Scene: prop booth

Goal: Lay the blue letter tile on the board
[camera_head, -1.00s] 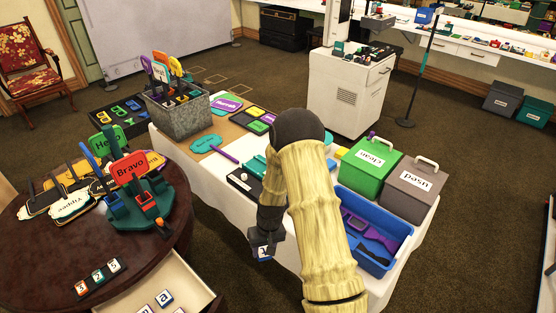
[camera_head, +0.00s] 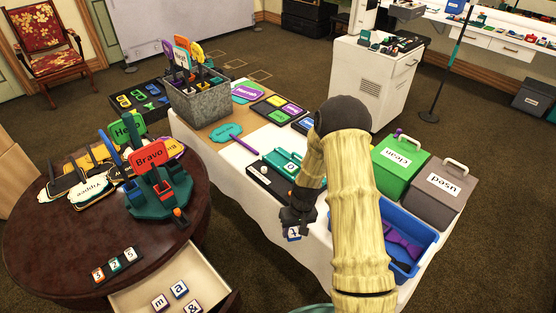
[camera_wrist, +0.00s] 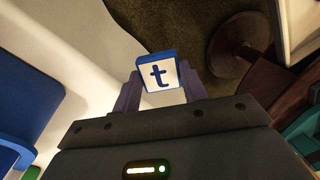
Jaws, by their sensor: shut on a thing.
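My gripper (camera_head: 296,222) is shut on the blue letter tile, which has a white face and a dark blue "t". The tile (camera_wrist: 158,72) stands between the two fingertips (camera_wrist: 160,92) in the wrist view. In the head view the blue letter tile (camera_head: 293,234) hangs below the gripper, in front of the white table's near edge. I cannot tell if this is the task's board. My arm hides part of the table.
The white-covered table (camera_head: 225,163) also holds a grey metal bin (camera_head: 200,100), a green box (camera_head: 400,163) and a blue tray (camera_head: 425,240). A round dark table (camera_head: 50,250) stands at left, with a sign stand and an open drawer (camera_head: 203,268) of letter tiles.

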